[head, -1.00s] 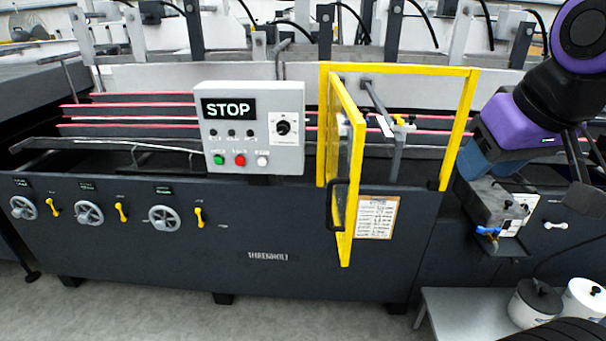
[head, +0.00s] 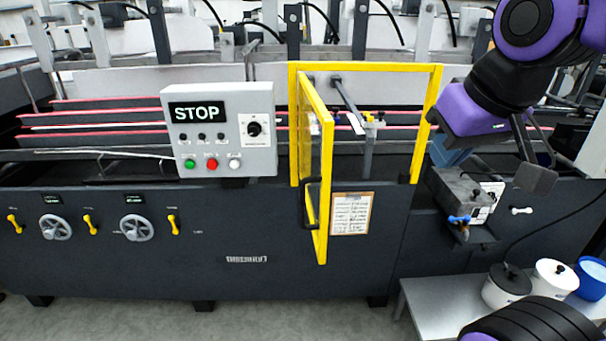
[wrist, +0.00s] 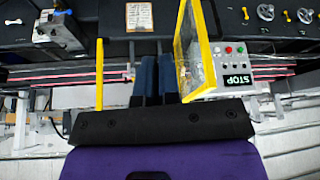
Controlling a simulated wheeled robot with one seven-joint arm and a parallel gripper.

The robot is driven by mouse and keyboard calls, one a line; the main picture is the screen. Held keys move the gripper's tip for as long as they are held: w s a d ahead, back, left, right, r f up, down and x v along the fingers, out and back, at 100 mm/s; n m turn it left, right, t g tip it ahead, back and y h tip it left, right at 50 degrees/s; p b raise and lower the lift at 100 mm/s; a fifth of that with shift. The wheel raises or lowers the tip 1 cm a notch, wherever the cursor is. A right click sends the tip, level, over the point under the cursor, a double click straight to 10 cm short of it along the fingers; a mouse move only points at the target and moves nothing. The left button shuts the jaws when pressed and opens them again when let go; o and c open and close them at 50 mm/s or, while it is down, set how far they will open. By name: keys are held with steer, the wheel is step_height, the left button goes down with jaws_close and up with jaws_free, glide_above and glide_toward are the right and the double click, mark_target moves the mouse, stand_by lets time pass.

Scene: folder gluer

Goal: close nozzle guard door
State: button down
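The nozzle guard door (head: 318,165) is a yellow-framed clear panel with a dark handle (head: 309,203). It stands swung open, jutting forward from the left post of a yellow frame (head: 428,115) on the machine. In the wrist view the door (wrist: 188,52) shows upside down, right of my fingers. My gripper (head: 447,152) is to the right of the frame in the head view, apart from the door and handle. In the wrist view its blue fingers (wrist: 157,75) lie close together with nothing visible held between them.
A control panel with a STOP sign (head: 222,130) stands left of the door. A grey glue unit (head: 463,195) sits just below my gripper. A clipboard sheet (head: 351,213) is on the machine front. A low bench (head: 428,305) with pots (head: 505,285) stands lower right.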

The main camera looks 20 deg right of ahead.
steer(key=w+a+m+g+h, duration=0.3)
steer(key=w+a, duration=0.6)
steer(key=w, duration=0.5)
steer(key=w+a+f+m+h, duration=0.1)
steer(key=w+a+f+h, duration=0.2)
steer(key=a, duration=0.5)
steer(key=w+a+f+m+h, duration=0.1)
steer(key=w+a+f, duration=0.3)
steer(key=a, duration=0.5)
steer(key=d+f, duration=0.8)
steer(key=d, duration=0.1)
steer(key=shift+w+d, duration=0.15)
steer(key=shift+d, duration=0.05)
